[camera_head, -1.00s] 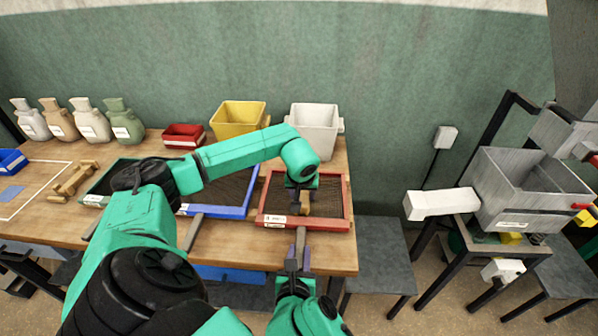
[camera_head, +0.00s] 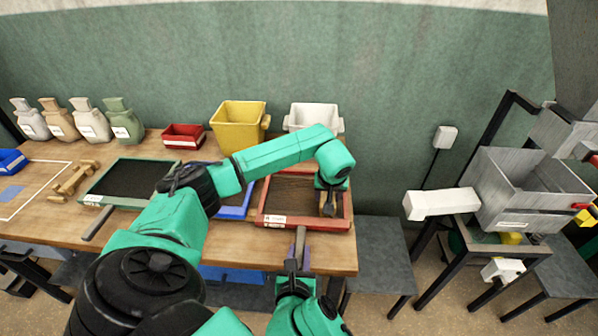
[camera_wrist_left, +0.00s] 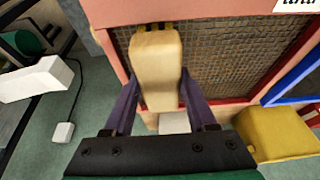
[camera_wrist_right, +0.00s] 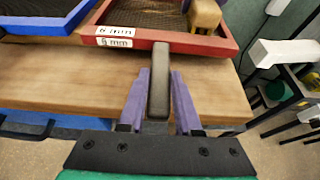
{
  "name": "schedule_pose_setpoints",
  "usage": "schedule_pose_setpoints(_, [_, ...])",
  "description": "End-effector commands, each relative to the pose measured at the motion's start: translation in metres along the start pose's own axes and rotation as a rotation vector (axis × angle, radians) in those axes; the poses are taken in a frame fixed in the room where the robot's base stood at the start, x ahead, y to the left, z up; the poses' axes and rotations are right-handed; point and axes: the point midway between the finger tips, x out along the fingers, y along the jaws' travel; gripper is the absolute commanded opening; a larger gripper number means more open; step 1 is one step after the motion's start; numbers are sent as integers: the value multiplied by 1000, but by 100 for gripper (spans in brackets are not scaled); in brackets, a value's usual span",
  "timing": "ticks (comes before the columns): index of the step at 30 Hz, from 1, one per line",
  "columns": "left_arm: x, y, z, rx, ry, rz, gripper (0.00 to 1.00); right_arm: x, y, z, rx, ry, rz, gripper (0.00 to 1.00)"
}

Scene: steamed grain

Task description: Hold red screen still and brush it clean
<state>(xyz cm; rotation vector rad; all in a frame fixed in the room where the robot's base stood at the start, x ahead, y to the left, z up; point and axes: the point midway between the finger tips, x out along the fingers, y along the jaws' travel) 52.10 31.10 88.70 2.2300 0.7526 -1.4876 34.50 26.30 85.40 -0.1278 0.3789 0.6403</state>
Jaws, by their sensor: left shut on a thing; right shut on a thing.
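The red screen (camera_head: 346,219), a red-framed tray with dark mesh, lies at the right end of the table. Its grey handle (camera_wrist_right: 159,80) sticks out over the front edge. My right gripper (camera_head: 298,262) is shut on that handle; its purple fingers (camera_wrist_right: 158,100) flank it in the right wrist view. My left gripper (camera_head: 327,198) is shut on a wooden brush (camera_wrist_left: 157,65) inside the frame, near its right side. The brush also shows in the right wrist view (camera_wrist_right: 206,13). The bristles are mostly hidden, so contact with the mesh is unclear.
A blue screen (camera_head: 235,212), partly hidden by my left arm, and a green screen (camera_head: 103,202) lie to the left. A yellow bin (camera_head: 238,124), a white bin (camera_head: 299,118) and a red bin (camera_head: 184,136) stand behind. A grey hopper (camera_head: 515,190) stands at right.

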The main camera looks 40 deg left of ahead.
Motion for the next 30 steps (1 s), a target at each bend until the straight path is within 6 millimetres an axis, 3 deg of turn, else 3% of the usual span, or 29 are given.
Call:
schedule_pose_setpoints(8, [2, 20, 1, 0, 0, 0, 0, 0, 1, 0, -1, -1, 1, 0])
schedule_pose_setpoints(24, [14, 19, -33, 0, -1, -2, 0, 0, 1, 1, 0, -2, 2, 0])
schedule_pose_setpoints(30, [14, 1, -34, -1, 0, -4, 0, 0, 1, 1, 0, -2, 2, 0])
